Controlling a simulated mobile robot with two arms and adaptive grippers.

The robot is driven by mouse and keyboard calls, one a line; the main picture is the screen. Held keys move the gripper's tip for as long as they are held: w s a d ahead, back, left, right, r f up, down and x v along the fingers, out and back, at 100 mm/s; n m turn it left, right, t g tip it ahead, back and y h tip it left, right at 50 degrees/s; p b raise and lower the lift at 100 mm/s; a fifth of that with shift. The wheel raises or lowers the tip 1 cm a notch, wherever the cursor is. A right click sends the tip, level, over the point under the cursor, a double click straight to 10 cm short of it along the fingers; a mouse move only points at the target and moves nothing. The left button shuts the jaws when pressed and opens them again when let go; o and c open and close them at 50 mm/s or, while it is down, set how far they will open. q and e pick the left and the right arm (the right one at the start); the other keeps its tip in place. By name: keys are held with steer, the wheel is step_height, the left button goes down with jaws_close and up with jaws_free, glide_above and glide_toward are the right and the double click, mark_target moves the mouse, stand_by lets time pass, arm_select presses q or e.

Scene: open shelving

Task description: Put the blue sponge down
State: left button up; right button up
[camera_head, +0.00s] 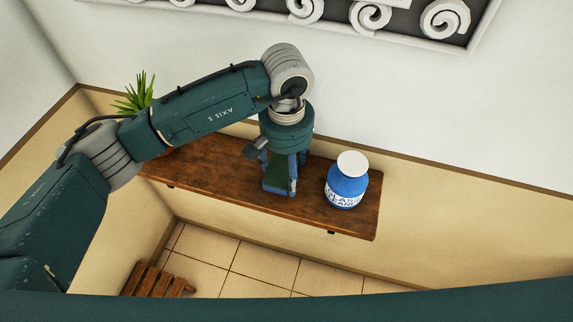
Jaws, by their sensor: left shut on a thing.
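My left gripper (281,178) reaches down over the wooden shelf (215,178) from above. It is shut on the blue sponge (277,184), a small block with a dark green face and blue edges, held between the fingers. The fingers cover part of the sponge. The sponge is at or just above the shelf top; I cannot tell whether it touches the wood. My right gripper is not in view.
A blue jar (347,188) with a white lid and label stands on the shelf just right of the gripper. A potted plant (137,95) is at the left end, partly behind my arm. Bare shelf lies left of the gripper. A slatted wooden piece (157,281) is on the tiled floor below.

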arm_select(q)
steer(key=shift+w+f, duration=0.1)
steer(key=shift+f, duration=0.1)
steer(key=o, duration=1)
steer(key=shift+r, duration=0.1)
